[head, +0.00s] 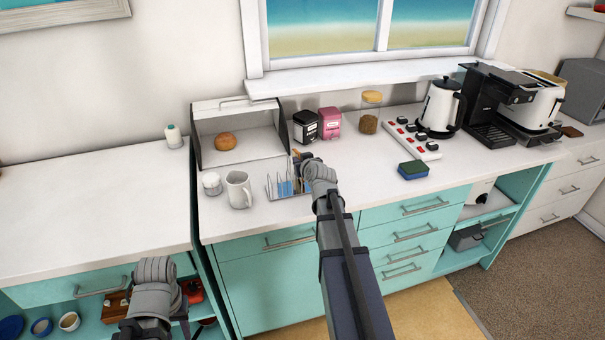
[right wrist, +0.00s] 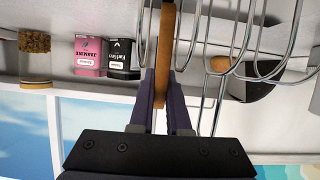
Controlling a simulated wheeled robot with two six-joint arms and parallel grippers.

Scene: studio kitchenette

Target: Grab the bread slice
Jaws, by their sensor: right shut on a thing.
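The bread slice (right wrist: 166,58) shows edge-on as a brown strip in the right wrist view, pinched between the two fingers of my right gripper (right wrist: 165,100). Wire loops of the toast rack (right wrist: 238,40) show on both sides of it. In the head view the toast rack (head: 274,187) stands on the counter, and my right gripper (head: 301,160) is over its right end, largely hidden by my wrist. I cannot tell whether the slice is clear of the wires. My left gripper (head: 150,330) is low at the left, its fingers mostly hidden.
A white mug (head: 238,190) and a small white jar (head: 212,184) stand left of the rack. Behind are an open bread box (head: 240,155) with a bun (head: 225,141), a black tin (head: 305,127) and a pink tin (head: 329,123). A sponge (head: 413,170) lies right. The left counter is mostly clear.

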